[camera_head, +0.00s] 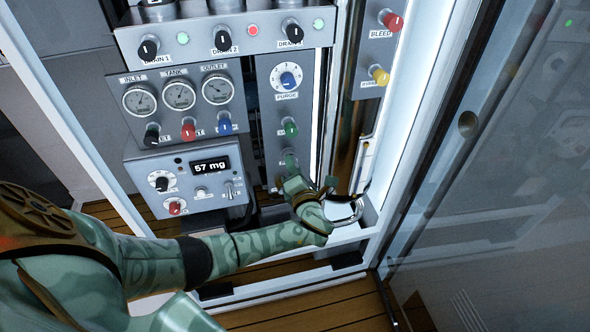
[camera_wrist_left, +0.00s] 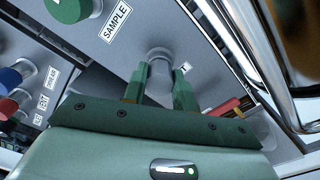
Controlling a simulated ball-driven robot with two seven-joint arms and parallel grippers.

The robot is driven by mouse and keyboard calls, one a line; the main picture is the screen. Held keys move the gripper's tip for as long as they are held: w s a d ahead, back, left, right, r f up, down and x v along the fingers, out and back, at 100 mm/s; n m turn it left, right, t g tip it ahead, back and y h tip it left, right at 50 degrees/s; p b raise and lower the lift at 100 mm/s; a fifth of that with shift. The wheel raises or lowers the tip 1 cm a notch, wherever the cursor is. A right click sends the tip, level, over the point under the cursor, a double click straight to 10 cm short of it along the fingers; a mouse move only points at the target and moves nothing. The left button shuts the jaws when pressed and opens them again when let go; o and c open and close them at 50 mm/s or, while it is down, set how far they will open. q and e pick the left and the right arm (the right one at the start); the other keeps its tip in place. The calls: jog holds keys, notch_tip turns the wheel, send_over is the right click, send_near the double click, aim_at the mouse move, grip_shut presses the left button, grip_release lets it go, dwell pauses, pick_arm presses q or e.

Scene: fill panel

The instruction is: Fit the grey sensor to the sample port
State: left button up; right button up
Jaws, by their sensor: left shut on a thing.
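My left gripper (camera_head: 290,163) is at the lower part of the narrow panel with the purge dial, below a green knob (camera_head: 289,129). In the left wrist view its two green fingers (camera_wrist_left: 161,76) are shut on a grey cylinder, the grey sensor (camera_wrist_left: 159,84). The sensor's far end is at the grey panel face, below and right of the SAMPLE label (camera_wrist_left: 116,22) and the green knob (camera_wrist_left: 66,8). The sample port itself is hidden behind the sensor and fingers. I cannot tell whether the sensor is seated. My right gripper is not in view.
A gauge panel (camera_head: 176,93) and a display box reading 57 mg (camera_head: 210,168) stand left of the gripper. Chrome pipes (camera_wrist_left: 287,65) run close on the right in the left wrist view. A glass door (camera_head: 500,200) stands at the right.

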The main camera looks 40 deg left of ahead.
pick_arm(q)
jog(key=shift+w+a, duration=0.15)
jog(key=o, duration=1)
jog(key=p+v, duration=0.3)
jog(key=v, duration=1.3)
jog(key=shift+p, duration=0.35)
